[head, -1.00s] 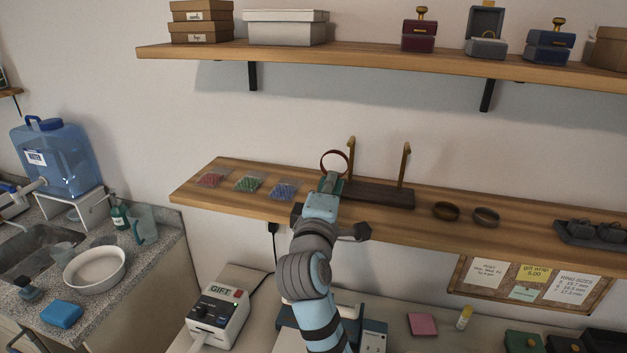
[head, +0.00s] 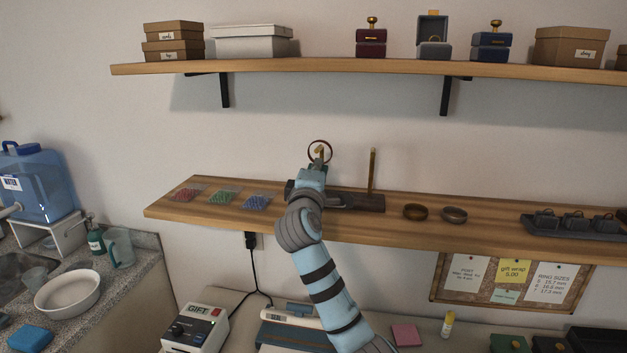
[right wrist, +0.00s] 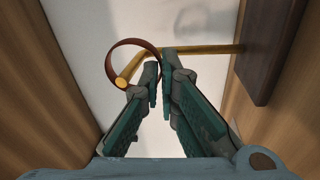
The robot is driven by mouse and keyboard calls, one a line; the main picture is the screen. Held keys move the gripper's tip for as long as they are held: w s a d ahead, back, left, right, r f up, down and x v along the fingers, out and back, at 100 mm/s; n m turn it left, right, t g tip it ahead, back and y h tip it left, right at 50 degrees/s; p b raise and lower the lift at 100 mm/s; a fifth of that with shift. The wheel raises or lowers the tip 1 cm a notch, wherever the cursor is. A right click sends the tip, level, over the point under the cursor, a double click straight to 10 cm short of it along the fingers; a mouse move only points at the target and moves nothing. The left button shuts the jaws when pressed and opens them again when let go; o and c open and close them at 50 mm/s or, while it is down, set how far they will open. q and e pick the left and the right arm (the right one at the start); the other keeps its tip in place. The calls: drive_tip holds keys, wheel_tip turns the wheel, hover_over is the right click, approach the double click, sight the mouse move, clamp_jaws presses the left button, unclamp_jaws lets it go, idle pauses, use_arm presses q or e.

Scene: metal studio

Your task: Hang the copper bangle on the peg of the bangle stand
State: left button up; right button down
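The copper bangle (head: 319,142) is a thin brown ring standing upright above my right gripper (head: 316,167) in the head view. In the right wrist view, my right gripper (right wrist: 161,62) is nearly closed, with the rim of the bangle (right wrist: 109,58) at its fingertips. The brass peg (right wrist: 205,49) crosses the ring, and its end shows inside the ring's opening. The bangle looks to be around the peg's end; whether they touch is unclear. The bangle stand's dark base (head: 362,203) lies on the lower shelf; my right gripper hides its left post. My left gripper is out of view.
The stand's other post (head: 372,170) rises to the right. Two bangles, brown (head: 415,212) and grey-brown (head: 454,215), lie right of the stand. Several bead packets (head: 224,197) lie at left. An upper shelf (head: 330,68) with boxes runs above.

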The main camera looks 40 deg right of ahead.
drive_tip(key=shift+w+f, duration=0.5)
drive_tip(key=c, duration=1.7)
unclamp_jaws()
drive_tip(key=shift+s+r, duration=0.1)
drive_tip(key=shift+s, duration=0.15)
drive_tip(key=v, duration=1.2)
drive_tip(key=shift+w+d, duration=0.1)
